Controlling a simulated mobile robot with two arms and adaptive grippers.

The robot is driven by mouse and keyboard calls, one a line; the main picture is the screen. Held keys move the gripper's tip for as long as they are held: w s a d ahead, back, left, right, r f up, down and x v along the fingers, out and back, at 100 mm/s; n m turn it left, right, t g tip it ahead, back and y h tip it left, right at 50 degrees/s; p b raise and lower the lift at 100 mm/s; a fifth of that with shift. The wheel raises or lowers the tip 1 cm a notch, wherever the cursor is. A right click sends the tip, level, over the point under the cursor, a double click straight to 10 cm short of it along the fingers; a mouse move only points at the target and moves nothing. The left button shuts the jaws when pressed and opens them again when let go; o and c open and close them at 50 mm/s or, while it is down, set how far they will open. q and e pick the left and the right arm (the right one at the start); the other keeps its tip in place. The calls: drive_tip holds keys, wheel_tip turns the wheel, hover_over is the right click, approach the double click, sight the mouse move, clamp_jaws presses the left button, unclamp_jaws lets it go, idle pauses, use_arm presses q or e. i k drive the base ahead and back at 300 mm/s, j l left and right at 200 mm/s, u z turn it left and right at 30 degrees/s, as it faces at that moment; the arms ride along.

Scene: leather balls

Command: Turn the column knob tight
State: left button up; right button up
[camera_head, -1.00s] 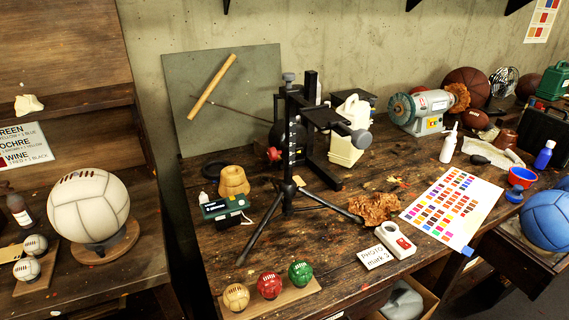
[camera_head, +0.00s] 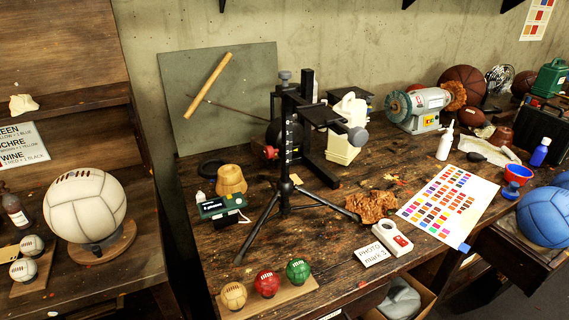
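A black stand with a graduated column (camera_head: 289,140) and a tripod base (camera_head: 285,205) stands upright on the wooden workbench, in the middle of the head view. A red knob (camera_head: 271,152) sits on the left side of the column, about halfway up. A grey knob (camera_head: 358,136) is at the right end of the stand's horizontal arm (camera_head: 325,115), and another grey knob (camera_head: 285,77) tops the column. I cannot tell from this view whether any knob is tight. Neither of my grippers is in view.
On the workbench (camera_head: 330,235) near the stand are a green meter (camera_head: 221,207), a tan turned block (camera_head: 230,180), a crumpled brown piece (camera_head: 371,206) and a color chart (camera_head: 452,203). Three small balls (camera_head: 266,284) sit at the front edge. A large white ball (camera_head: 85,206) is left.

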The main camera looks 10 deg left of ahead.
sight(269, 151)
drive_tip(key=j+z, duration=0.4)
drive_tip(key=j, duration=0.3)
drive_tip(key=k+j+z, duration=0.15)
drive_tip(key=j+z, duration=0.3)
drive_tip(key=j, duration=0.25)
